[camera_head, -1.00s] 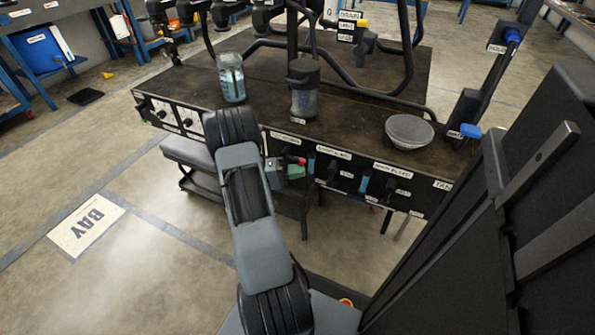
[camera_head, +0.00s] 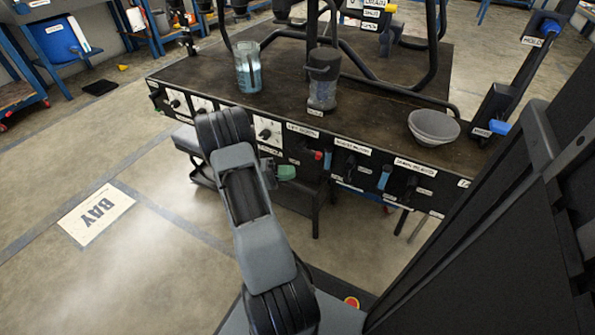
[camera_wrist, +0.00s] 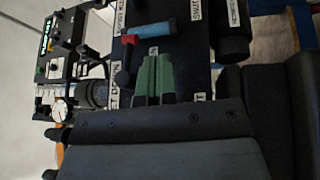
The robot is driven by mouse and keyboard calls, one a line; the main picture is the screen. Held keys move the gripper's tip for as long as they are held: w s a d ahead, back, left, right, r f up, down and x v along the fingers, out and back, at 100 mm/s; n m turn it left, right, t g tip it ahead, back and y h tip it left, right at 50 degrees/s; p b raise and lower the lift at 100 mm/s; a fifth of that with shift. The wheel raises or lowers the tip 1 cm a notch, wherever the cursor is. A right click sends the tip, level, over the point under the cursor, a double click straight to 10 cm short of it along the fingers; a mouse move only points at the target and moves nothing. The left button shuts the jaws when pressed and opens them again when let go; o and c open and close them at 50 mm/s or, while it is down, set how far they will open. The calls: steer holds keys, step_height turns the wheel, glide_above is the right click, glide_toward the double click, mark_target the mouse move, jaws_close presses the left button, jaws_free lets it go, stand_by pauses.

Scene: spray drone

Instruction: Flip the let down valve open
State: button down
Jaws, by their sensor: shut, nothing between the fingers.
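The let down valve is on the dark front panel of the bench. I take its lever to be the red-and-blue handle (camera_head: 325,158), below a white label that is hard to read. In the wrist view this handle (camera_wrist: 150,30) lies crosswise, with a dark red stem and a dark ball at its left end. Labels reading partly "DOWN" and "SHUT" are near it. My gripper (camera_head: 287,172) has green fingers, shut together and empty, just left of the handle in the head view. In the wrist view the fingertips (camera_wrist: 153,58) are just below the handle; contact cannot be told.
Other labelled switches and handles (camera_head: 385,178) line the panel to the right, with dials (camera_head: 268,132) to the left. A jar (camera_head: 248,68), a dark canister (camera_head: 322,80) and a grey bowl (camera_head: 434,126) stand on the bench top (camera_head: 380,115). Open floor lies to the left.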

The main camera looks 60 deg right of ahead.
steer(key=shift+v, duration=0.8)
